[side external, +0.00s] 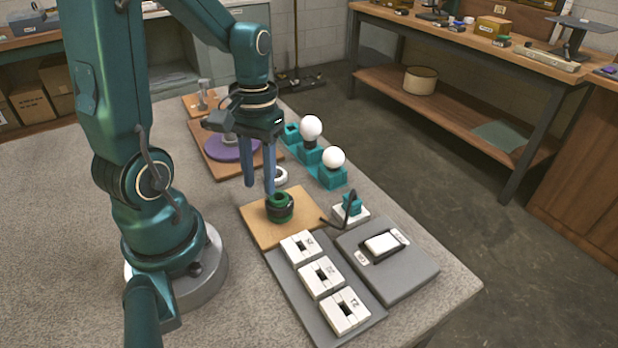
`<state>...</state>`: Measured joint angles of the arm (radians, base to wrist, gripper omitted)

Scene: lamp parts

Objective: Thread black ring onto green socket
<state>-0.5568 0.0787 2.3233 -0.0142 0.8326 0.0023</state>
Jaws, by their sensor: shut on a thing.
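The green socket (279,199) stands upright on a tan wooden board near the middle of the side external view. The black ring (281,216) shows as a dark band around it; how far down it sits is hard to tell. My gripper (259,188) points down with its blue fingers at the upper left of the socket and ring. It is shut on the black ring, though the contact is not clear at this size. The nearer finger tip overlaps the socket's upper left edge in the picture.
A grey tray (290,279) with several white blocks and a grey plate (419,265) with a white switch lie in front. White bulbs (312,128) in teal holders stand behind, to the right. A purple disc (222,150) lies farther back.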

